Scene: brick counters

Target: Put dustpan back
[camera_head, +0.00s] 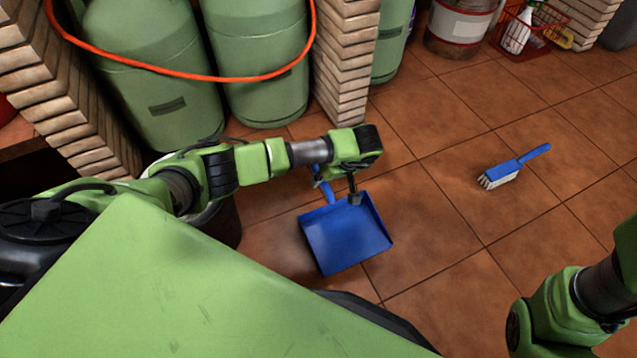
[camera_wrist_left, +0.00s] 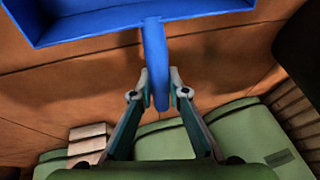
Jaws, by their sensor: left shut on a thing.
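A blue dustpan (camera_head: 346,238) is at the middle of the head view, over the tiled floor. Its pan faces the camera, with the handle toward the gas cylinders. My left gripper (camera_head: 336,190) is at the handle, partly hidden by my wrist. In the left wrist view the two fingers (camera_wrist_left: 160,88) are closed around the blue handle (camera_wrist_left: 155,62), and the pan (camera_wrist_left: 130,18) is at the top edge. I cannot tell whether the pan touches the floor. My right arm shows at the lower right of the head view, but its gripper is outside the picture.
Green gas cylinders (camera_head: 262,65) stand behind an orange hose (camera_head: 190,73) between brick pillars (camera_head: 346,60). A blue brush (camera_head: 512,168) lies on the floor to the right. A red basket (camera_head: 538,25) with bottles and a drum (camera_head: 460,28) stand at the back. The floor at right is mostly clear.

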